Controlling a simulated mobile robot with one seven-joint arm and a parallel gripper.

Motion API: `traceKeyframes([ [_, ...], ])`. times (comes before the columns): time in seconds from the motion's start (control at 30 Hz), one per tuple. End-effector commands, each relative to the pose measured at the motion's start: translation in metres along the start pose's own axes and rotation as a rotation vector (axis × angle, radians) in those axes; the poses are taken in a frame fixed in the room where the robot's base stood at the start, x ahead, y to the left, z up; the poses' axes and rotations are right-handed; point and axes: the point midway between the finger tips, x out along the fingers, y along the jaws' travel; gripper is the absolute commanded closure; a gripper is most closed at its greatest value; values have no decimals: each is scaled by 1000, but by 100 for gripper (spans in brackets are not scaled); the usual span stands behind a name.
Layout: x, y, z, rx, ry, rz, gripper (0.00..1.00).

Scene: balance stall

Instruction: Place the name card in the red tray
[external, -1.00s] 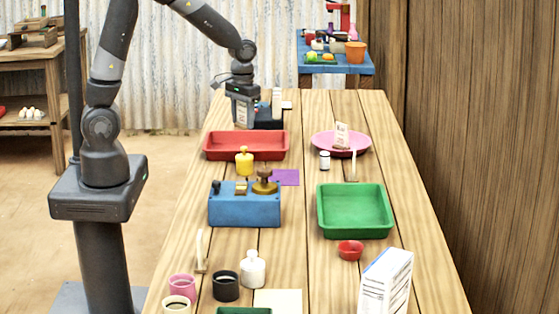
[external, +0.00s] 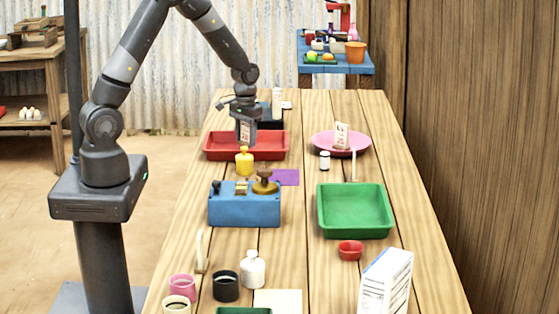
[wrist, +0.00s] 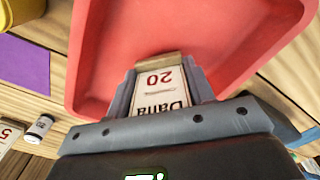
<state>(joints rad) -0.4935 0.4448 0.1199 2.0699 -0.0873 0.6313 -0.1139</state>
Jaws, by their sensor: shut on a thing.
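The name card (wrist: 160,92), white with "Dana" and "20" in the wrist view, is held between the fingers of my gripper (external: 246,141). Its wooden base shows at the far end of the card. My gripper is shut on it, and the fingers also show in the wrist view (wrist: 163,88). The red tray (external: 215,147) lies on the table under my gripper, and its red floor (wrist: 190,28) fills much of the wrist view. The card is over the tray; I cannot tell whether its base touches the floor.
A pink plate (external: 321,147) with another card (external: 342,136) is to the right.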

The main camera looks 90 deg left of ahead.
Motion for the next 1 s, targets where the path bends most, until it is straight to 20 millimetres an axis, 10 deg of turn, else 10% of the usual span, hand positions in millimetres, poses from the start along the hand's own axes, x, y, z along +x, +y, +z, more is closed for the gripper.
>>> traceKeyframes([
  [0.47, 19, 0, 0, 0, 0, 0, 74],
  [0.5, 19, 0, 0, 0, 1, 0, 49],
  [1.0, 18, 0, 0, 0, 1, 0, 30],
])
